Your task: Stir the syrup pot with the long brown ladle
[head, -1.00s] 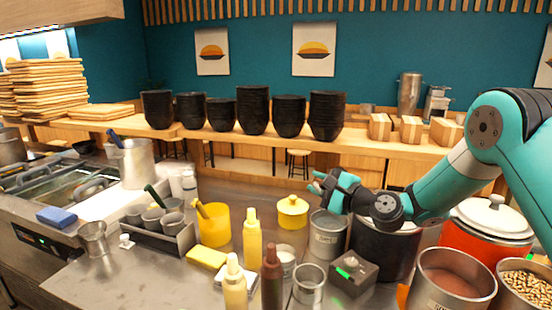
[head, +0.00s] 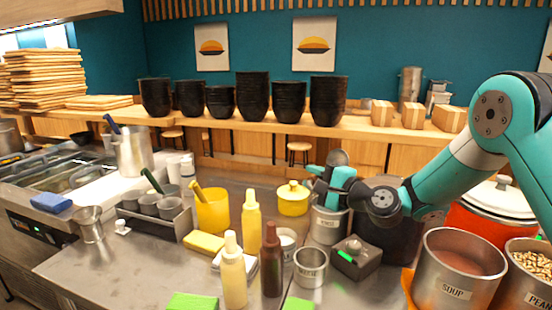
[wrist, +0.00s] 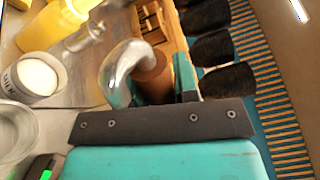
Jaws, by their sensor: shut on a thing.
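My gripper (head: 328,186) is shut on the brown handle (wrist: 153,80) of what looks like the long ladle. A curved shiny metal part (wrist: 124,68) shows beside this handle in the wrist view. In the head view a round grey metal piece (head: 337,158) shows just above my gripper; I cannot tell which end of the ladle it is. My gripper is right over a steel pot (head: 328,228), whose label is too small to read; it may be the syrup pot. The pot's inside and any ladle part in it are hidden.
A dark pot (head: 388,238) and a grey box with a green light (head: 355,260) stand close by. A soup pot (head: 460,268) is at right. A yellow lidded pot (head: 293,199), sauce bottles (head: 271,262) and a steel cup (head: 310,267) stand left and in front.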

